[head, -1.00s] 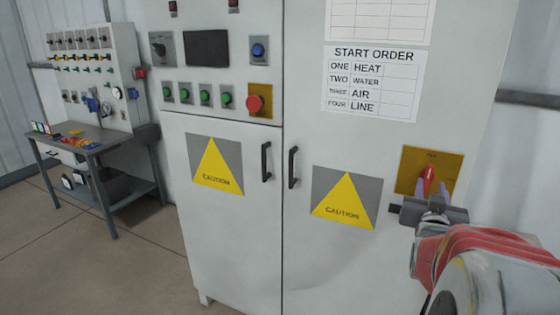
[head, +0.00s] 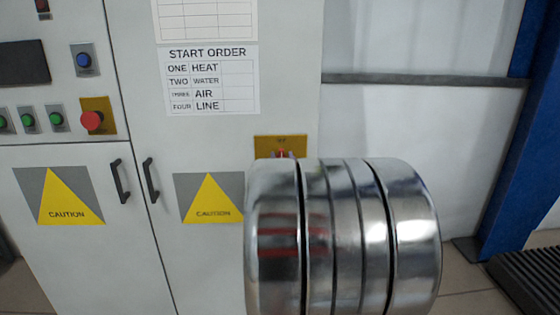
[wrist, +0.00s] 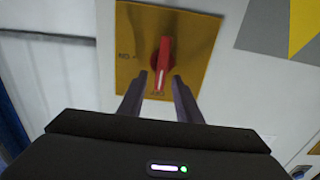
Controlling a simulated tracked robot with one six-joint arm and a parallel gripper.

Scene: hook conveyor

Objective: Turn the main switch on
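The main switch is a red handle (wrist: 163,62) on a yellow plate (wrist: 190,30) on the right cabinet door. The wrist view shows it upside down. The handle's white-lined end points at a mark that looks like OFF, and another mark, seemingly ON, is at the plate's left edge. My gripper (wrist: 160,77) has its two fingers on either side of that handle end, with narrow gaps showing, so it looks open around it. In the head view the plate (head: 265,143) shows only at its top, and my arm hides most of the switch and the gripper.
The cabinet carries a START ORDER sheet (head: 210,80), caution signs (head: 208,195), two black door handles (head: 150,180) and a red push button (head: 92,121). A blue post (head: 505,130) and a dark grating (head: 525,280) are at the right.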

